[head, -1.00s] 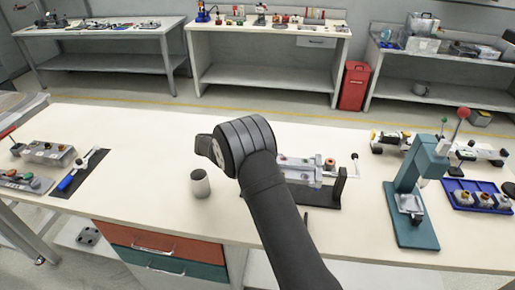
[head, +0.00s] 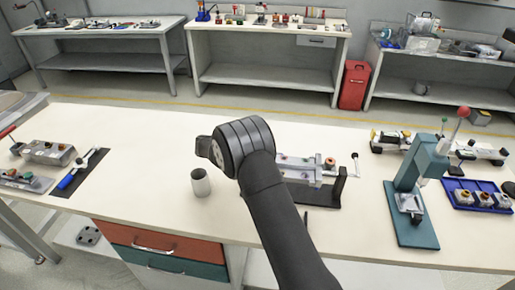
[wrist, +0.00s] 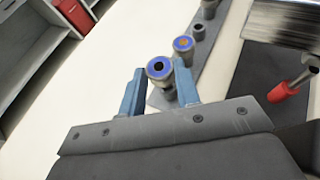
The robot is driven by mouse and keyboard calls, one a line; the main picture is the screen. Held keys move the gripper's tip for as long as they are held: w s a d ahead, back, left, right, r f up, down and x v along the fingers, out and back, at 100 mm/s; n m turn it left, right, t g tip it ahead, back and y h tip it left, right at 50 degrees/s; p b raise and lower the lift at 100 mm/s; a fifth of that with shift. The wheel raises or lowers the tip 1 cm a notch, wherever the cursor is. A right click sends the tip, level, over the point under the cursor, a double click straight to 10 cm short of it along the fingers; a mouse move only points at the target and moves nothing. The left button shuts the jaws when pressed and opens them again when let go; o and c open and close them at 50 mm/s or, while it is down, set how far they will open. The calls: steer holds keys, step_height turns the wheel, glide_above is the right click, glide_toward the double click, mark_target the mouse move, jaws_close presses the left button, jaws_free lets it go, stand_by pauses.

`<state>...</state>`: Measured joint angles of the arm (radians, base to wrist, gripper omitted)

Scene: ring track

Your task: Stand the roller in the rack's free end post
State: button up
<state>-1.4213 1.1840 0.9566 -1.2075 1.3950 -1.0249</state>
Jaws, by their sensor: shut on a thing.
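In the wrist view, my gripper (wrist: 160,70) has its two blue fingers closed around a grey roller (wrist: 158,67). Its end face shows a blue ring and a dark centre. The roller is at the near end of a long grey rack (wrist: 213,38). I cannot tell whether it is around the end post or above it, as its lower part is hidden. A second roller (wrist: 183,45), with a blue ring and an orange centre, stands farther along the rack. Grey posts (wrist: 198,31) follow beyond it. In the head view my arm hides the gripper and the held roller.
In the head view a grey cup (head: 201,184) stands left of my arm. A cranked fixture (head: 320,172) and a teal press (head: 418,190) stand to the right.

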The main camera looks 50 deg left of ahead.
steer(key=shift+f, duration=1.15)
steer(key=o, duration=1.1)
steer(key=v, duration=1.7)
steer(key=shift+s, duration=0.2)
steer(key=x, duration=1.7)
steer(key=shift+w+f, duration=0.1)
steer(key=shift+w, duration=0.15)
steer(key=shift+s, duration=0.1)
